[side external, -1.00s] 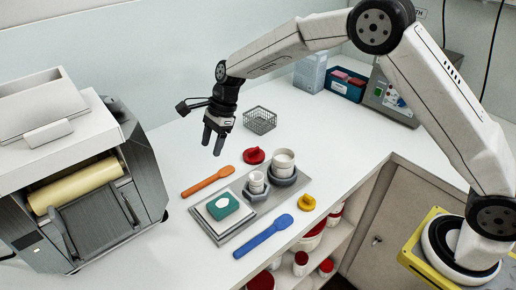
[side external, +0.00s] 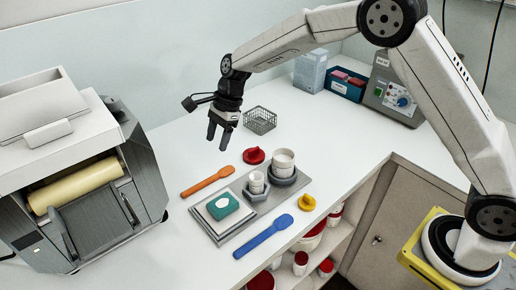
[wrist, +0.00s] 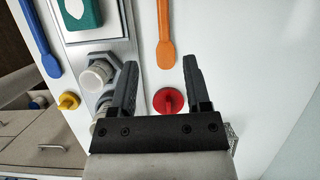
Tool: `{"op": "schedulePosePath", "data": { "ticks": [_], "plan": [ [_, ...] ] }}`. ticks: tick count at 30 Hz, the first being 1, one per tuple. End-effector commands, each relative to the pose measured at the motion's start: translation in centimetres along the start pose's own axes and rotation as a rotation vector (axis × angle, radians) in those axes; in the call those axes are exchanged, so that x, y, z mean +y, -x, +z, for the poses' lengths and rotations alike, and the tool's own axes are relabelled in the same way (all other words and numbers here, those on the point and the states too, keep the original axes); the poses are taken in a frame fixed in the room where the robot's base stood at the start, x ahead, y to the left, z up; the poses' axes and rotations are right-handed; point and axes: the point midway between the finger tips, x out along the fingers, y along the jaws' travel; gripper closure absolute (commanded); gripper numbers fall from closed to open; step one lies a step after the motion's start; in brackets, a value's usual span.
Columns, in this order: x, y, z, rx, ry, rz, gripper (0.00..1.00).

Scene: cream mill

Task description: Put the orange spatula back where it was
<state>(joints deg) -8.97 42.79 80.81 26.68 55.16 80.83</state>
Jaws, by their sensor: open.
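The orange spatula (side external: 207,182) lies flat on the white counter, left of the grey tray and right of the mill; its near part also shows at the top of the wrist view (wrist: 165,45). My gripper (side external: 219,148) is open and empty in the air above the counter, beyond the spatula's far end. In the wrist view my gripper (wrist: 159,70) has its two fingers apart, with the spatula's end ahead between them and nothing held.
A wire basket (side external: 260,120) stands behind. The mill (side external: 85,180) is at left.

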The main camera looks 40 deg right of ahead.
Motion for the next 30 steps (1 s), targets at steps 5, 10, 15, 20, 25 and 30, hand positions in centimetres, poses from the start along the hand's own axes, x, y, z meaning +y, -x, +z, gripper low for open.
{"op": "schedulePosePath", "data": {
  "ticks": [5,10,15,20,25,30],
  "plan": [
    [2.0,1.2,-1.7,0.054,0.141,-0.021,0.39],
    [5.2,2.5,-4.2,0.134,0.354,-0.032,0.39],
    [9.0,3.7,-6.5,0.219,0.593,-0.026,0.39],
    [13.0,4.5,-8.5,0.293,0.824,-0.002,0.39],
    [17.5,5.1,-10.4,0.365,1.075,0.037,0.39],
    [21.8,5.3,-11.9,0.424,1.312,0.086,0.39]
  ]
}}
